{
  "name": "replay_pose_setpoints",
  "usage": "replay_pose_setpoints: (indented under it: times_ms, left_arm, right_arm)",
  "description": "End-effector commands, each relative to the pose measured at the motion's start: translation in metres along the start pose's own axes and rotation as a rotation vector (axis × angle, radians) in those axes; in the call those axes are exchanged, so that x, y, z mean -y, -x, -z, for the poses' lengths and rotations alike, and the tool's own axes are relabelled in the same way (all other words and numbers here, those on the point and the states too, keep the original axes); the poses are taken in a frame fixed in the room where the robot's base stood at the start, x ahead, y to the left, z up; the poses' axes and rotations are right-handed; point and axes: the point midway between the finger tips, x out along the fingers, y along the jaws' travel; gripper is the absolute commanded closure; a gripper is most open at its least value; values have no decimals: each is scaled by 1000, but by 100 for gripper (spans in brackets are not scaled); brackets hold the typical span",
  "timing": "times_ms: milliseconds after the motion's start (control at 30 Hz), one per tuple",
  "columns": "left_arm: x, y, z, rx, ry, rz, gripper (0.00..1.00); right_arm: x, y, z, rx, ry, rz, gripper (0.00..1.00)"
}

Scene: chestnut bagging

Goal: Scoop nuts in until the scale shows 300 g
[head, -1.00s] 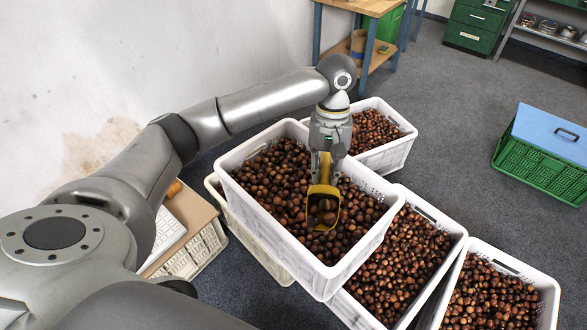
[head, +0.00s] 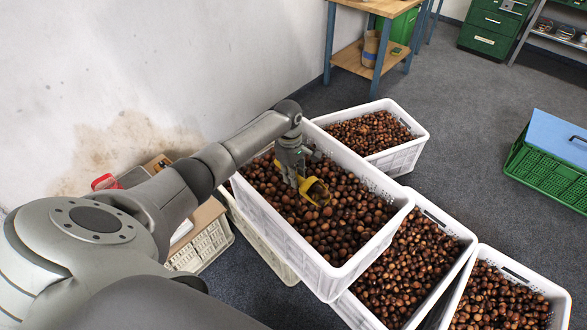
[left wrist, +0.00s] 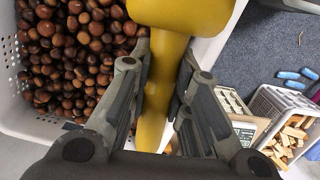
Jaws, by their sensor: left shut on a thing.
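My left gripper (head: 291,163) is shut on the handle of a yellow scoop (head: 315,191). The scoop is over the front white crate (head: 325,277), which is full of brown nuts (head: 345,212). Its mouth is tilted to the right and brown shows inside, but I cannot tell how many nuts it holds. In the left wrist view the handle (left wrist: 154,118) runs between the fingers (left wrist: 164,75), and the scoop body (left wrist: 182,14) is cut off at the top edge. My right gripper is not in view. No readable scale display shows.
More white crates of nuts stand behind (head: 398,158), to the right (head: 462,236) and at lower right (head: 562,305). A pale crate (head: 205,246) is by the wall, partly behind my arm. A green crate with a blue lid (head: 560,135) stands at right on open floor.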

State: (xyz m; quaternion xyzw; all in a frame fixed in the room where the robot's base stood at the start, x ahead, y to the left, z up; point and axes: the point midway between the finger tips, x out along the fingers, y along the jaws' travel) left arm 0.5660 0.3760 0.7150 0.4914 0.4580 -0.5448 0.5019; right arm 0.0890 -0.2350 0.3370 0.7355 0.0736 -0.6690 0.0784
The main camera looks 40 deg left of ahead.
Motion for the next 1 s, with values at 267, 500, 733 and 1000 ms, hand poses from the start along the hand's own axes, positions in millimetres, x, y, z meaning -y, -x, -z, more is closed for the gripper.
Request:
replay_pose_setpoints:
  times_ms: [267,500,733,1000]
  left_arm:
    - [-2,16,-16,-300,-7,-6,100]
    - [-2,35,-34,-520,-5,-7,100]
    - [0,57,-58,-727,-2,-3,100]
    - [0,63,-79,-928,2,-3,100]
  right_arm:
    - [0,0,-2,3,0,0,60]
    - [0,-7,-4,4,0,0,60]
    - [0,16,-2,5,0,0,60]
    - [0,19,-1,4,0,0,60]
